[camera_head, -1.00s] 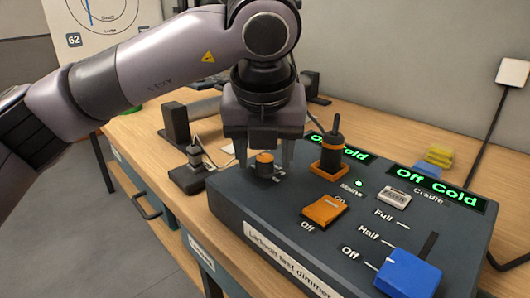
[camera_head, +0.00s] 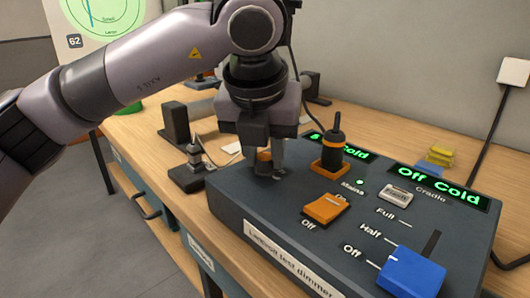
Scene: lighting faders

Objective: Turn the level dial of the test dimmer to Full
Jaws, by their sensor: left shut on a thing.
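The test dimmer (camera_head: 232,202) is a dark sloped box on the bench with a white name label on its front. A small orange-topped dial (camera_head: 264,156) sits at its back left corner. My left gripper (camera_head: 264,166) points down and is shut on this dial, with its fingers hiding part of it and its markings. The green display (camera_head: 352,152) behind reads "Cold", its left end hidden by the gripper and an upright plug. A second display (camera_head: 440,187) reads "Off Cold". My right gripper is not in view.
An orange rocker switch (camera_head: 325,208) and a blue slider (camera_head: 410,273) beside the Off, Half and Full marks are on the panel. A black plug in an orange socket (camera_head: 331,160) stands close right of my gripper. A black connector (camera_head: 192,165) stands left of the box.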

